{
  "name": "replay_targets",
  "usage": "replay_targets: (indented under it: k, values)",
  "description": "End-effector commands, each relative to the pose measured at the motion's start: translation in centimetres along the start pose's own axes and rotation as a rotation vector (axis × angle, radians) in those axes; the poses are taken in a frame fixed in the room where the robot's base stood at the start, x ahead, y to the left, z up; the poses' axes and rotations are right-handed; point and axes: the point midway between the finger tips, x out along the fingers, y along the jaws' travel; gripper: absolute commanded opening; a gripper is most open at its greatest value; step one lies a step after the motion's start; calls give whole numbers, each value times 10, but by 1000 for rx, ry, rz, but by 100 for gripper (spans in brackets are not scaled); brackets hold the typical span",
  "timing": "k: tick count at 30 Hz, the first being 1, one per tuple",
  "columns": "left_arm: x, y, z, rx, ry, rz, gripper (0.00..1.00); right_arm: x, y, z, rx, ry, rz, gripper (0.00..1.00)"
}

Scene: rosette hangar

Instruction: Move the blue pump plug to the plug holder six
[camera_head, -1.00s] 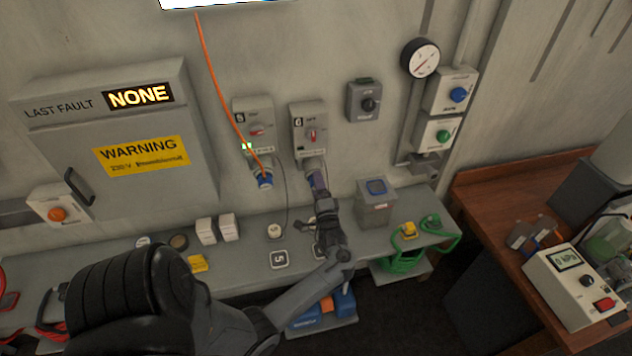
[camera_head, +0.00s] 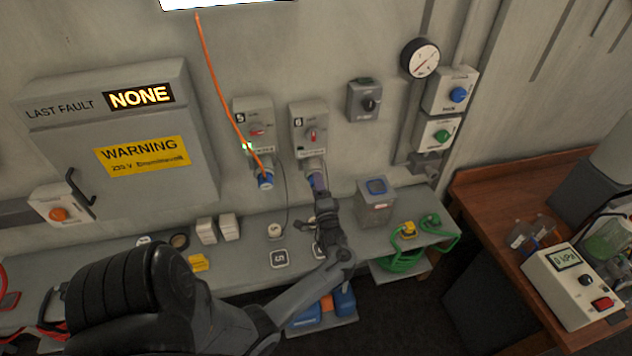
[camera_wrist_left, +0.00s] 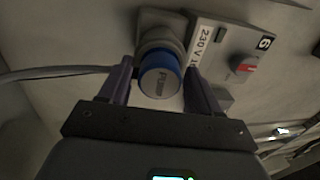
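The blue pump plug (camera_wrist_left: 160,80), with a blue ring and a pale end face lettered PUMP, sits in the grey socket of the wall unit marked 6 (camera_head: 309,122). In the left wrist view it is between the two fingers of my left gripper (camera_wrist_left: 160,88). The fingers lie close along both its sides; I cannot tell if they press on it. In the head view my left gripper (camera_head: 318,183) is just below unit 6 and mostly hides the plug. A label plate (camera_head: 318,252) on the bench, its number hidden, is partly behind my left arm. My right gripper is not in view.
Another blue-ended plug (camera_head: 265,181) with an orange cable is in unit 5 (camera_head: 254,120). The bench (camera_head: 350,240) holds a plate marked 5 (camera_head: 279,258), a white round piece (camera_head: 274,230) and a grey box (camera_head: 376,203). A grey cable (camera_wrist_left: 60,73) runs left of the plug.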

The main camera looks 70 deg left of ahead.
Motion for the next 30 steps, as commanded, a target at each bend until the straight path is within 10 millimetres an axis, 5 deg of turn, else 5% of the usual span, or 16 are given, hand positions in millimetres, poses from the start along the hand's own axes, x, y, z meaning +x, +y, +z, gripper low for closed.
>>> replay_targets:
  k: [12, 30]
  values:
    - [0, 0, 0, 0, 0, 0, 0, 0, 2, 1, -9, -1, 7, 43]
    - [-17, -1, 0, 0, 1, 0, 0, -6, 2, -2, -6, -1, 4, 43]
